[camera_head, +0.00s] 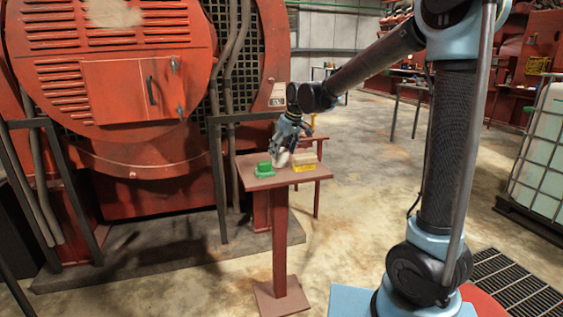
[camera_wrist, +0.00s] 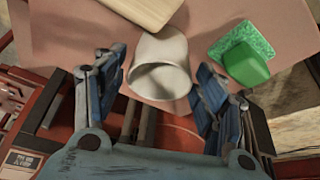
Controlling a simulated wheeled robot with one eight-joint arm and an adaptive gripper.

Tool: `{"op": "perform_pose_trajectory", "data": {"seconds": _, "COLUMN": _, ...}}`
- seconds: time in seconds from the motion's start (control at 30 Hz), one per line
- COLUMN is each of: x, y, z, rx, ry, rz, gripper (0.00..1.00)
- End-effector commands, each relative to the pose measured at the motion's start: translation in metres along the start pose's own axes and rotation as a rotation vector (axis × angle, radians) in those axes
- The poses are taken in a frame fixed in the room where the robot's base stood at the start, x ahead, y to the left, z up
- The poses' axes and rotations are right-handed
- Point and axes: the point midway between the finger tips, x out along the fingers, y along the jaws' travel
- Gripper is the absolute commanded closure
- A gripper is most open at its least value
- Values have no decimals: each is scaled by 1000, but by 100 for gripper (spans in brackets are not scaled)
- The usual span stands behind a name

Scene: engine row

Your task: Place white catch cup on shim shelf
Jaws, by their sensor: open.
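The white catch cup (camera_wrist: 160,48) stands on a small reddish-brown pedestal table (camera_head: 258,181). In the wrist view its dark round opening faces toward my gripper (camera_wrist: 160,72). My gripper is open, with one blue finger on each side of the cup's near end; I cannot tell whether either finger touches it. In the head view my gripper (camera_head: 287,146) is low over the table, and the cup shows as a small pale shape (camera_head: 281,160) beneath it, partly covered. I cannot tell which surface is the shim shelf.
A green block on a green pad (camera_head: 264,169) sits left of the cup, and a tan and yellow block (camera_head: 304,163) sits right. A big red engine housing (camera_head: 130,90) stands behind at left. A caged white tank (camera_head: 545,150) stands at far right.

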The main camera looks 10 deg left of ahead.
Motion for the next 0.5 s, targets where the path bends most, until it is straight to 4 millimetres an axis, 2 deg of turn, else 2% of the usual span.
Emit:
{"op": "perform_pose_trajectory", "data": {"seconds": 0.23, "x": 32, "y": 1, "z": -1, "rx": 0, "ry": 0, "rz": 0, "gripper": 35}}
{"op": "perform_pose_trajectory", "data": {"seconds": 0.5, "x": 41, "y": 1, "z": 0, "rx": 0, "ry": 0, "rz": 0, "gripper": 35}}
